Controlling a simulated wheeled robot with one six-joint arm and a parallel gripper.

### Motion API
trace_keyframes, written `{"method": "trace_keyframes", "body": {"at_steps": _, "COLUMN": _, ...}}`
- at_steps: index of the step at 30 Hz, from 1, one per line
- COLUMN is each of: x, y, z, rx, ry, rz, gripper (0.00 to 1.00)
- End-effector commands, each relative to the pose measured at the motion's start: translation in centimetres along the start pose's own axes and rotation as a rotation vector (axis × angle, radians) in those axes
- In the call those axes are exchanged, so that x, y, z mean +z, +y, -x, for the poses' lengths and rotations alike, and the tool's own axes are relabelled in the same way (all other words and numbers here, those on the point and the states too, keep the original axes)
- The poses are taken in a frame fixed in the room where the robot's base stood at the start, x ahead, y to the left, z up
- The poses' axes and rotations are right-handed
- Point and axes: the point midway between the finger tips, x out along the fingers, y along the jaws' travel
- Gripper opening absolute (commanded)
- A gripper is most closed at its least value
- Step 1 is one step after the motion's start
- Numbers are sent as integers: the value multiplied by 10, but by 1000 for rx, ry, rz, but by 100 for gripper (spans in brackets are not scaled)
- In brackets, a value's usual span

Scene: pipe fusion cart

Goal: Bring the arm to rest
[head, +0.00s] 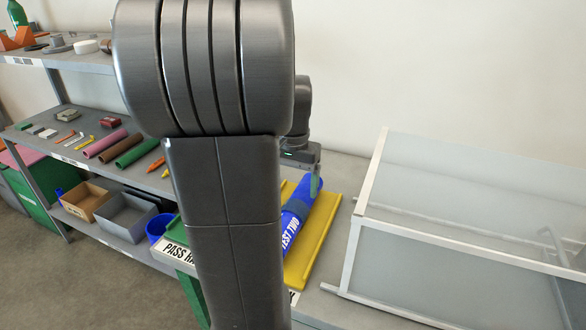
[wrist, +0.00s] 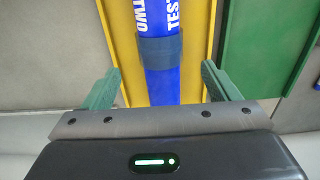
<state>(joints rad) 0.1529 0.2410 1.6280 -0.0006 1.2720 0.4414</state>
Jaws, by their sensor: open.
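My gripper (wrist: 160,92) is open and empty in the wrist view, with its two green fingers apart. Between and beyond the fingers lies a blue pipe (wrist: 163,87) with a darker blue sleeve (wrist: 160,50) and white lettering reading "TEST TWO". The pipe lies in a yellow tray (wrist: 122,32). In the head view my arm's large grey links fill the middle and hide part of the scene. The gripper (head: 313,180) shows partly behind them, by the upper end of the blue pipe (head: 296,216) on the yellow tray (head: 322,240). Whether the fingers touch the pipe cannot be told.
A clear-panelled box with a white frame (head: 378,215) stands right of the yellow tray. At left, a grey shelf (head: 50,112) holds coloured pipes and small tools, with a cardboard box (head: 87,200), a grey bin (head: 128,214) and a blue bucket (head: 157,228) below.

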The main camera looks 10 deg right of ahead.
Motion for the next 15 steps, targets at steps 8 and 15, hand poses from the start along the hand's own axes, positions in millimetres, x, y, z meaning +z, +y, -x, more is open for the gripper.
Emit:
{"method": "trace_keyframes", "body": {"at_steps": 8, "x": 0, "y": 0, "z": 33, "rx": 0, "ry": 1, "rz": 0, "gripper": 82}}
{"method": "trace_keyframes", "body": {"at_steps": 15, "x": 0, "y": 0, "z": 36, "rx": 0, "ry": -1, "rz": 0, "gripper": 82}}
